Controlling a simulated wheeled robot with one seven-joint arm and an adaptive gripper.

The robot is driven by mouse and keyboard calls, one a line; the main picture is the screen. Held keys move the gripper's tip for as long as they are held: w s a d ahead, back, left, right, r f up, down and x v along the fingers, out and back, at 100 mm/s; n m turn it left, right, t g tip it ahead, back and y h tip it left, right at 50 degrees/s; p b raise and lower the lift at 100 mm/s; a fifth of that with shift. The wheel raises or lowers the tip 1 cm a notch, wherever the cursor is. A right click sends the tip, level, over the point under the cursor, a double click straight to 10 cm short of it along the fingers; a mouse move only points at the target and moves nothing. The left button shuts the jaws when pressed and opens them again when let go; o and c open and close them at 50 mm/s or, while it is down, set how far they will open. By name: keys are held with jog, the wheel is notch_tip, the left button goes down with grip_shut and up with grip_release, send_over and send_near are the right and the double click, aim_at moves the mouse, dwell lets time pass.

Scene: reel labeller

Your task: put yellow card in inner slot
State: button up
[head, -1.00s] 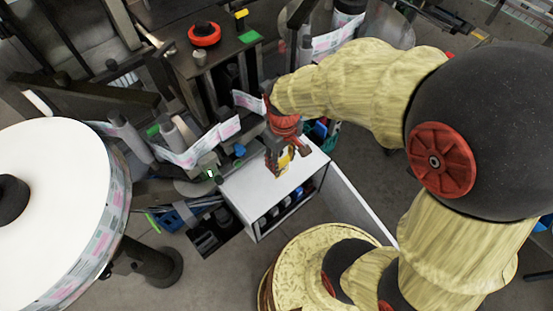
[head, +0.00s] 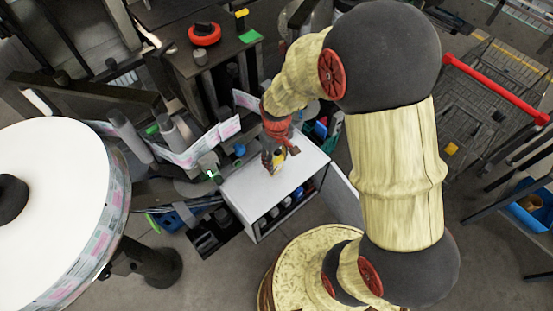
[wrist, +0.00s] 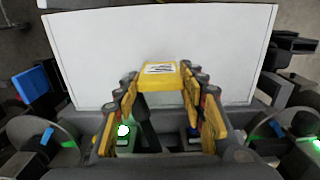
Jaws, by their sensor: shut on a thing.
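My gripper (wrist: 160,84) is shut on the yellow card (wrist: 158,70), which spans between the two fingertips and carries a white label with dark marks. In the head view my gripper (head: 276,158) hangs over the white top of a cabinet, with a small patch of the yellow card (head: 279,156) showing at its fingers. The wrist view shows the card in front of the white cabinet top (wrist: 160,35); I cannot tell its height above it. I cannot make out the inner slot in either view.
The white cabinet (head: 255,192) has open shelves holding dark items. The labelling machine, with its label web (head: 200,150) and rollers, stands close to the left of my gripper. A big white reel (head: 60,200) fills the left. A red knob (head: 204,33) sits on the machine's top.

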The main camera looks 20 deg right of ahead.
jog(key=shift+f, duration=0.1)
jog(key=o, duration=0.6)
jog(key=shift+f, duration=0.1)
jog(key=o, duration=0.5)
jog(key=shift+c, duration=0.2)
